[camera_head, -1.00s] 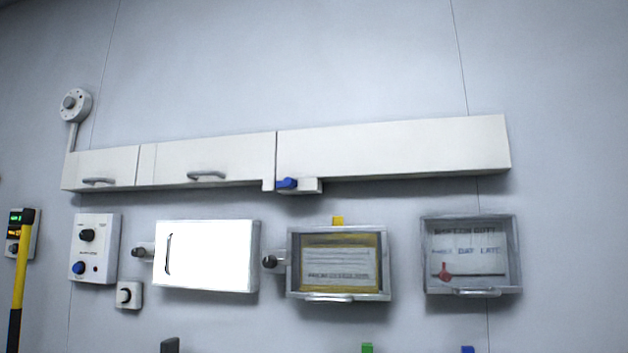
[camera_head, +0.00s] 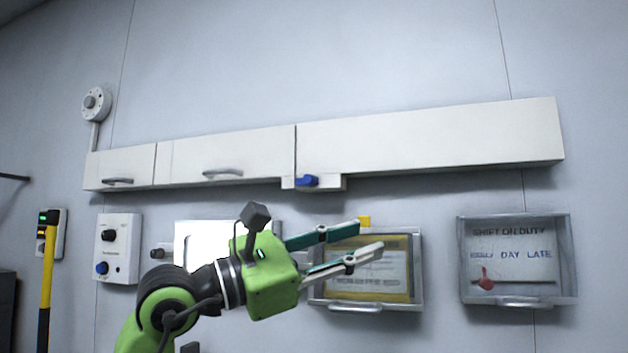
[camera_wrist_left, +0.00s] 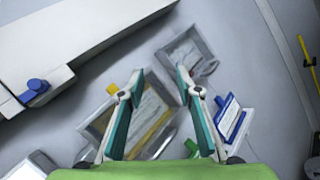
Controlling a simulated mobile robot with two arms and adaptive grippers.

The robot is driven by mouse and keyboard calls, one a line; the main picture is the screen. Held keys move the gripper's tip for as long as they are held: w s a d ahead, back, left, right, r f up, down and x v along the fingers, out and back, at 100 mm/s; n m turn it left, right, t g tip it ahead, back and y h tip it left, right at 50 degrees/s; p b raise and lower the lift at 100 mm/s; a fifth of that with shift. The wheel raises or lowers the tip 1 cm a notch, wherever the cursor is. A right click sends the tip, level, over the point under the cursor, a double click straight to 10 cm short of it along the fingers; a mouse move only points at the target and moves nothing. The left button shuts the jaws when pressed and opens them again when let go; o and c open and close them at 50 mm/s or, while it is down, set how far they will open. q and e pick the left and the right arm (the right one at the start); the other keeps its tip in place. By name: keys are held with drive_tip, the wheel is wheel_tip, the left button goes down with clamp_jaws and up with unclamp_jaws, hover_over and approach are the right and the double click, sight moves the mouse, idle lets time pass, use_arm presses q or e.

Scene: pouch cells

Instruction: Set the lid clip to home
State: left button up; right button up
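No part is labelled as the lid clip. A blue clip-like piece (camera_head: 307,181) sits on a small white block under the long white wall cabinet (camera_head: 430,145), near the seam between its sections; it also shows in the left wrist view (camera_wrist_left: 36,88). A yellow tab (camera_head: 364,221) stands on top of the yellow-bordered notice case (camera_head: 415,285). My left gripper (camera_head: 370,236) is open and empty, its fingers in front of that case and below the blue piece. In the left wrist view its fingertips (camera_wrist_left: 160,73) are apart. My right gripper is not in view.
A clear-fronted shift sign case (camera_head: 515,250) with a red pointer hangs at right. A bright white panel (camera_head: 200,240) is partly behind my arm. A knob box (camera_head: 118,250) and a yellow-black post (camera_head: 47,270) are at left.

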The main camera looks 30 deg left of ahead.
sight(306, 180)
use_arm(q)
drive_tip(key=s+a+r+n+t+y, duration=0.25)
drive_tip(key=a+r+y, duration=0.2)
drive_tip(key=a, duration=0.25)
drive_tip(key=s+a+r+n+t+y, duration=0.1)
drive_tip(key=s+a+r+n+y, duration=0.2)
drive_tip(key=a+y, duration=0.4)
drive_tip(key=shift+m+h, duration=0.45)
drive_tip(key=shift+m, duration=0.4)
drive_tip(key=p+x, duration=0.2)
drive_tip(key=x, duration=0.2)
drive_tip(key=p+x, duration=0.2)
drive_tip(key=x, duration=0.3)
drive_tip(key=p+x, duration=0.2)
drive_tip(key=x, duration=0.2)
drive_tip(key=shift+w+a+r, duration=0.25)
drive_tip(key=shift+a+r, duration=0.05)
drive_tip(key=shift+r, duration=0.05)
drive_tip(key=shift+w+p, duration=0.35)
drive_tip(key=shift+c, duration=0.4)
